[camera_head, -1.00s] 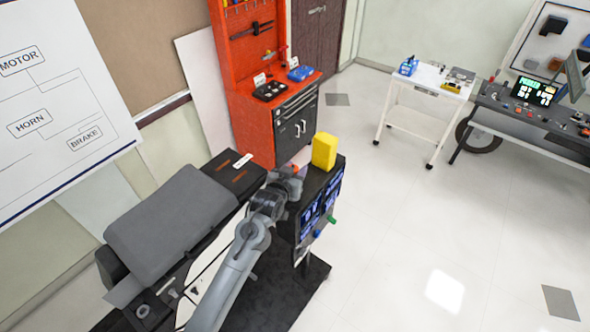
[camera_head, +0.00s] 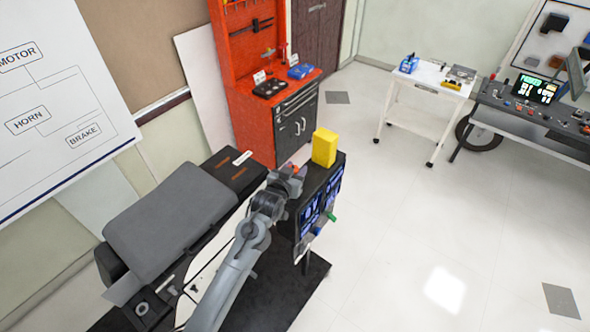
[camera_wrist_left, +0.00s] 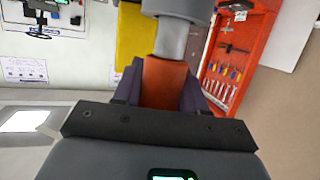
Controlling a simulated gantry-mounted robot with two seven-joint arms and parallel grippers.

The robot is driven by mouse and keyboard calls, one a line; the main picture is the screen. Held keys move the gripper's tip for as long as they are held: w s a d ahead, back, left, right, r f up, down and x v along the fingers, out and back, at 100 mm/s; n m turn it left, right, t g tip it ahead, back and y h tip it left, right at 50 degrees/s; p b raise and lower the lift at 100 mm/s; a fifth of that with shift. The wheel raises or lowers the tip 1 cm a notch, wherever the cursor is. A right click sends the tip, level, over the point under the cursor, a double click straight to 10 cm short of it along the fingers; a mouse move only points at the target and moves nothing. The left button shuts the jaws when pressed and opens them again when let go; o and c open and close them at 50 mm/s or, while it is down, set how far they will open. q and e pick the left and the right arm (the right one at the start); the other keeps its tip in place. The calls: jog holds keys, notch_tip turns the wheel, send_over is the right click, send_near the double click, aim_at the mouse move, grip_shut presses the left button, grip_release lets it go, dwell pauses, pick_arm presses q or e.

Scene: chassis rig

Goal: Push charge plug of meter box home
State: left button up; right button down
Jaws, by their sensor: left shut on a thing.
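The meter box (camera_head: 318,200) is a dark upright box with lit blue displays on its face, right of my left arm in the head view. My left gripper (camera_head: 290,174) is at its near-left upper edge. In the left wrist view the fingers (camera_wrist_left: 162,88) are shut on an orange-red plug (camera_wrist_left: 164,76), which I take for the charge plug. A grey cylinder (camera_wrist_left: 177,38) lies in line beyond it. A bit of orange-red also shows at the gripper in the head view (camera_head: 296,168). I cannot tell how deep the plug sits. My right gripper is out of view.
A yellow block (camera_head: 325,147) stands on top of the meter box, close to my left gripper. A grey padded seat (camera_head: 170,215) is to the left. A red tool cabinet (camera_head: 245,110) stands behind. The floor to the right is open.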

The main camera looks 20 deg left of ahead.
pick_arm(q)
jog(key=shift+f+b, duration=0.55)
jog(key=shift+f, duration=0.6)
jog(key=o, duration=1.2)
jog(key=shift+s, duration=0.15)
jog(key=b+v, duration=0.1)
jog(key=v, duration=0.9)
jog(key=shift+s+r, duration=0.1)
jog(key=shift+s, duration=0.1)
